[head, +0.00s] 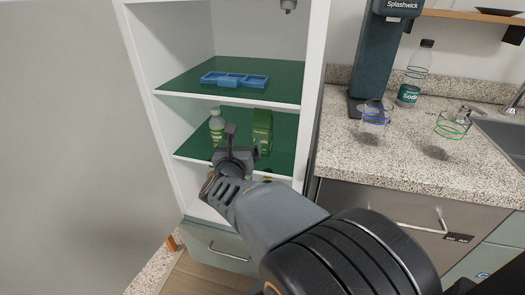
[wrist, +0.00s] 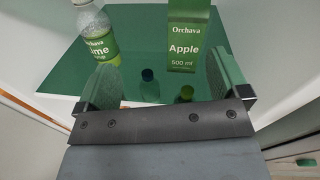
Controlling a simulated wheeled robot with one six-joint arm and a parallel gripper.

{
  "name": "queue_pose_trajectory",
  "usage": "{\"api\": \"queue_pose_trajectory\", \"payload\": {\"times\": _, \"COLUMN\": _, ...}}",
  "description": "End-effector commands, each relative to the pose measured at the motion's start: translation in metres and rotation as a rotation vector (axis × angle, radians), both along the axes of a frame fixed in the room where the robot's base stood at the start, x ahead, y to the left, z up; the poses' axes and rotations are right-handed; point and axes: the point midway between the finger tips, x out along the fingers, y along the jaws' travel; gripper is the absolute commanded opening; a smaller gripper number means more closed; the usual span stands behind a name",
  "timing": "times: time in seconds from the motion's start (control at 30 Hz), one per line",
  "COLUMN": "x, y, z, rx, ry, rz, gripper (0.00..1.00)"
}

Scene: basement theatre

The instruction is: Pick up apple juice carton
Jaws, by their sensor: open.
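The apple juice carton (head: 262,130) is a green box standing upright on the middle green shelf of the open cabinet. In the wrist view the carton (wrist: 184,42) reads "Orchava Apple 500 ml" and stands ahead, right of centre, between the lines of the fingers. My gripper (head: 240,133) is in front of this shelf; in the wrist view its two fingers (wrist: 164,86) are wide apart with nothing held. The carton is beyond the fingers. Its top is cut off in the wrist view.
A lime bottle (head: 217,127) stands left of the carton, also in the wrist view (wrist: 95,33), near the left finger. A blue tray (head: 235,79) lies on the shelf above. Cabinet side walls bound the shelf. A soda bottle (head: 414,75) and glasses (head: 375,115) stand on the right counter.

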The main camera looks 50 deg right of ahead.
Motion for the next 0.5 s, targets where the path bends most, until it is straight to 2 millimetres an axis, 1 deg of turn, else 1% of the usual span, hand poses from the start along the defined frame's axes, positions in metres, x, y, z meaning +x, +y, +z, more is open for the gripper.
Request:
{"api": "queue_pose_trajectory", "payload": {"times": 0.03, "x": -0.006, "y": -0.005, "z": -0.010, "rx": 0.016, "ry": -0.044, "rz": -0.040, "gripper": 0.94}}
{"api": "queue_pose_trajectory", "payload": {"times": 0.1, "x": -0.011, "y": -0.011, "z": -0.012, "rx": 0.034, "ry": -0.093, "rz": -0.081, "gripper": 0.94}}
{"api": "queue_pose_trajectory", "payload": {"times": 0.2, "x": -0.013, "y": -0.020, "z": -0.011, "rx": 0.045, "ry": -0.132, "rz": -0.114, "gripper": 0.94}}
{"api": "queue_pose_trajectory", "payload": {"times": 0.37, "x": -0.006, "y": -0.040, "z": -0.008, "rx": 0.050, "ry": -0.143, "rz": -0.127, "gripper": 0.94}}
{"api": "queue_pose_trajectory", "payload": {"times": 0.43, "x": 0.000, "y": -0.051, "z": -0.013, "rx": 0.049, "ry": -0.147, "rz": -0.125, "gripper": 0.94}}
{"api": "queue_pose_trajectory", "payload": {"times": 0.5, "x": 0.006, "y": -0.062, "z": -0.014, "rx": 0.048, "ry": -0.146, "rz": -0.124, "gripper": 0.94}}
